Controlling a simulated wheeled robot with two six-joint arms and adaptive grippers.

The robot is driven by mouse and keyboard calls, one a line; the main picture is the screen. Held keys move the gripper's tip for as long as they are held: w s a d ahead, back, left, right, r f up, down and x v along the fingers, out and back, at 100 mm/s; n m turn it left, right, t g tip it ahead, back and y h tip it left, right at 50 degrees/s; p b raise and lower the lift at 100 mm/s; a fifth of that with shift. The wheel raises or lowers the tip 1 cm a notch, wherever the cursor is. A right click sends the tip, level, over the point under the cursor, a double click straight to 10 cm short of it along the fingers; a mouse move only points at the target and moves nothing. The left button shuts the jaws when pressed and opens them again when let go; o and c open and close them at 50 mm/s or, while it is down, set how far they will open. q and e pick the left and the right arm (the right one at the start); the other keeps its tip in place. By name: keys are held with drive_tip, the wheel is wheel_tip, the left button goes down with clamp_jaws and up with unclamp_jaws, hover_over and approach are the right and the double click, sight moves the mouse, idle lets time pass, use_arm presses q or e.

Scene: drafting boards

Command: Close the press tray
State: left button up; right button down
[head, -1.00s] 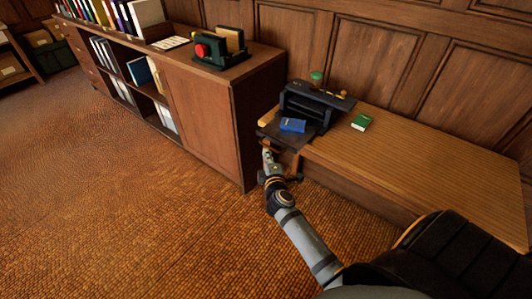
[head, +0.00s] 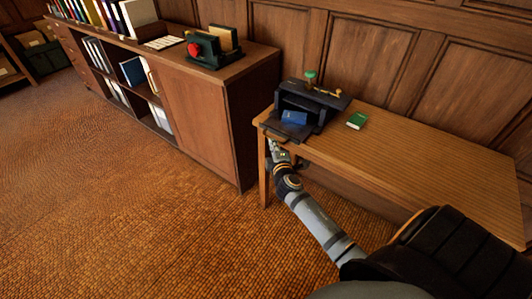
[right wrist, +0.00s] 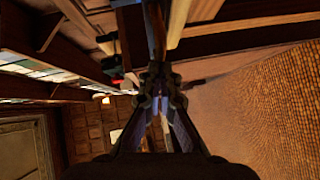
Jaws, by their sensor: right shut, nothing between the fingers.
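The black press (head: 325,99) stands at the left end of the wooden desk. Its dark tray (head: 280,127) sticks out of the front, partly inside the press, with a blue book (head: 295,117) on it. My right gripper (head: 273,144) is shut and empty, low at the tray's outer front edge. The tray partly hides the fingertips, so I cannot tell whether they touch it. The right wrist view shows the shut fingers (right wrist: 158,78) close up. My left gripper is not in view.
A green book (head: 357,121) lies on the desk (head: 430,155) right of the press. A wooden cabinet (head: 205,115) with books and a green-and-red device (head: 208,50) stands to the left. The panelled wall is behind. The floor in front is clear.

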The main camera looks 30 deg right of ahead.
sight(289, 132)
drive_tip(key=w+d, duration=0.1)
drive_tip(key=d, duration=0.2)
drive_tip(key=w+d+b, duration=0.1)
drive_tip(key=d, duration=0.2)
drive_tip(key=w+d, duration=0.2)
drive_tip(key=d, duration=0.1)
drive_tip(key=shift+d, duration=0.45)
drive_tip(key=shift+r, duration=0.15)
drive_tip(key=shift+d, duration=0.1)
drive_tip(key=shift+r, duration=0.1)
